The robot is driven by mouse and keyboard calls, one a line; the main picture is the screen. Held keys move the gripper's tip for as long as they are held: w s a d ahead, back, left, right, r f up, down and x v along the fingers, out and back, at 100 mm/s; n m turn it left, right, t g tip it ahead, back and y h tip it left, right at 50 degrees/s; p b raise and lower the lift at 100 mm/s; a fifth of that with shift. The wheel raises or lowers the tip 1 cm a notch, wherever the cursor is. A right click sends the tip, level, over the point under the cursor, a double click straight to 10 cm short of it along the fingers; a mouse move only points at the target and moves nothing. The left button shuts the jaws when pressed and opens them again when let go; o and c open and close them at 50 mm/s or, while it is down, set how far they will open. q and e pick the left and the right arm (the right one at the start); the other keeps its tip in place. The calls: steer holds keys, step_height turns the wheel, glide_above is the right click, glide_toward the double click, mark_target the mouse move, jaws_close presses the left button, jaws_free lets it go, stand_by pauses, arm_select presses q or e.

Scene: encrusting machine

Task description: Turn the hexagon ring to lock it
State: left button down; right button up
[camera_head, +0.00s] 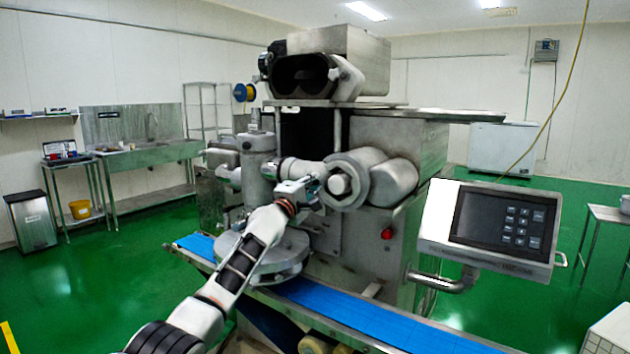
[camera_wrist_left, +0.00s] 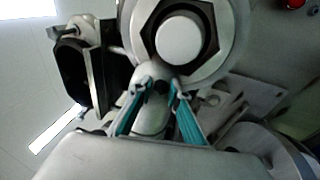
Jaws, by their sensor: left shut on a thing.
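The hexagon ring (camera_head: 344,163) is a round grey metal collar on the front of the encrusting machine (camera_head: 395,128). A dark hexagonal opening surrounds a pale round boss at its middle. In the left wrist view the ring (camera_wrist_left: 228,42) fills the top centre. My left gripper (camera_head: 311,188) is at the ring's left side in the head view. In the left wrist view its teal fingers (camera_wrist_left: 162,88) are closed on a small part at the ring's lower edge. The fingers partly hide that part. My right gripper is in neither view.
A blue conveyor belt (camera_head: 335,299) runs below the ring. A control panel (camera_head: 500,222) stands out at the right, and a red button (camera_head: 387,234) is on the machine's front. Grey pipes and cylinders crowd the ring's left. The green floor is open farther left.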

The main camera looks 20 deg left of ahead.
arm_select(q)
steer(key=shift+d+n+p, duration=0.1)
steer(key=shift+n+p, duration=0.25)
steer(key=shift+n, duration=0.05)
steer(key=shift+f, duration=0.2)
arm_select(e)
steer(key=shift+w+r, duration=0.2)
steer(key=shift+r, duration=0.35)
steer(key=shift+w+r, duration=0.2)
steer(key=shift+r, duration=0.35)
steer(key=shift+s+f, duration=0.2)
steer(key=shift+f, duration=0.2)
arm_select(q)
steer(key=c, duration=1.9)
jaws_free()
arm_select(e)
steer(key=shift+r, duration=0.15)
arm_select(q)
steer(key=shift+s+d+f, duration=0.1)
steer(key=shift+s+f, duration=0.05)
steer(key=shift+s, duration=0.35)
steer(key=v, duration=1.1)
